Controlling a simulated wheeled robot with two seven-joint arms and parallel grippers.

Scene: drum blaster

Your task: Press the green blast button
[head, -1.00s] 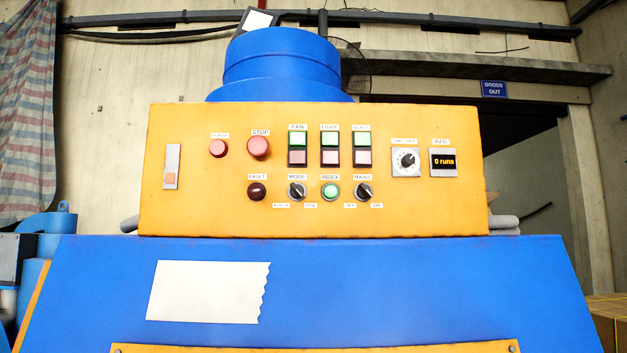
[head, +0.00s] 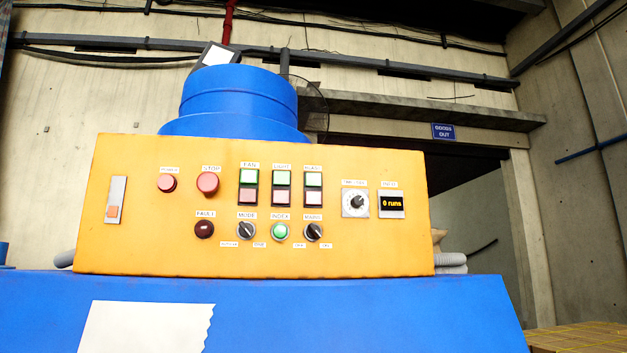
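The green blast button (head: 314,179) is the upper half of the rightmost of three green-over-red button pairs on the yellow control panel (head: 130,240). A label reading BLAST is above it, and a dull red button (head: 314,197) is directly below it. The similar green FAN button (head: 250,177) and green LIGHT button (head: 282,178) are to its left. Nothing covers the blast button. Neither of my grippers shows in the head view.
The panel also carries a red STOP button (head: 208,183), a round green INDEX button (head: 281,231), a timer dial (head: 355,203) and a display (head: 391,203) reading "0 runs". The blue machine body (head: 350,310) is below. The space before the panel looks clear.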

